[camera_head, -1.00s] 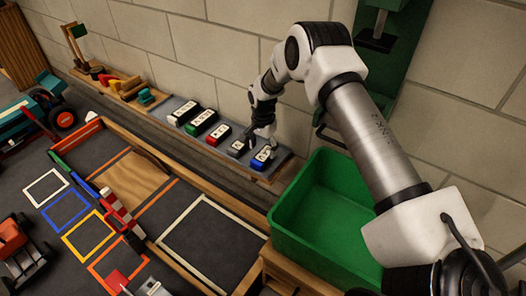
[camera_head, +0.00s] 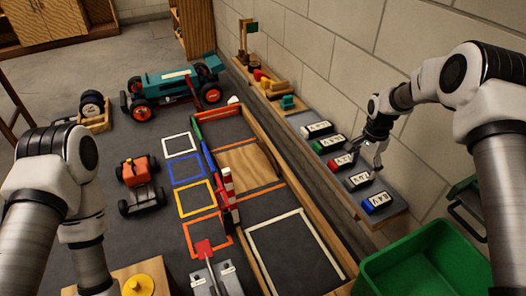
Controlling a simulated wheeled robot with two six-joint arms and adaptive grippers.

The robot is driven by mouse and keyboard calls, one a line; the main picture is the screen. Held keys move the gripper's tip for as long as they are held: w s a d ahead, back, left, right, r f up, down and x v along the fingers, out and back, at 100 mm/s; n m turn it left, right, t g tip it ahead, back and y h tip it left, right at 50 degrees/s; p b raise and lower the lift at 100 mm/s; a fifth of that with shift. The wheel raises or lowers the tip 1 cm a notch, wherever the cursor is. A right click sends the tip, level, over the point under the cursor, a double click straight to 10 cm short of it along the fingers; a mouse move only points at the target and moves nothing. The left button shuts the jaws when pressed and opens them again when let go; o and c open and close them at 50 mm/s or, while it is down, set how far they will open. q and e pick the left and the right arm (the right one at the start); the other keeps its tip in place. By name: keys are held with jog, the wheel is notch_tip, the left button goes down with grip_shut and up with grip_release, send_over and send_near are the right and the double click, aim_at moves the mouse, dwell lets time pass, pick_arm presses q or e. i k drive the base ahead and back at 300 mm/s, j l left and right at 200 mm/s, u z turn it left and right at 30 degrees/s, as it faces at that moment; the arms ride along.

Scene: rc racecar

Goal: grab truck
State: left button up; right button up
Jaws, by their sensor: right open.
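A teal truck-like vehicle (camera_head: 172,87) with red-hubbed black wheels stands on the dark floor at the upper left. A smaller orange and black vehicle (camera_head: 139,184) stands nearer, left of the coloured floor frames. My right gripper (camera_head: 377,166) is open and empty, just above the ledge by the red pack (camera_head: 341,160) and the grey pack (camera_head: 358,179). It is far from both vehicles. My left arm is in view at the left, but its gripper is not seen.
A blue pack (camera_head: 377,202) and a green pack (camera_head: 328,144) lie on the wall ledge. A green bin (camera_head: 418,262) stands at the lower right. A wood-edged track (camera_head: 318,230) and a red-and-white post (camera_head: 228,190) lie between the vehicles and ledge.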

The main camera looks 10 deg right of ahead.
aim_at(136, 175)
jog(key=u, duration=0.85)
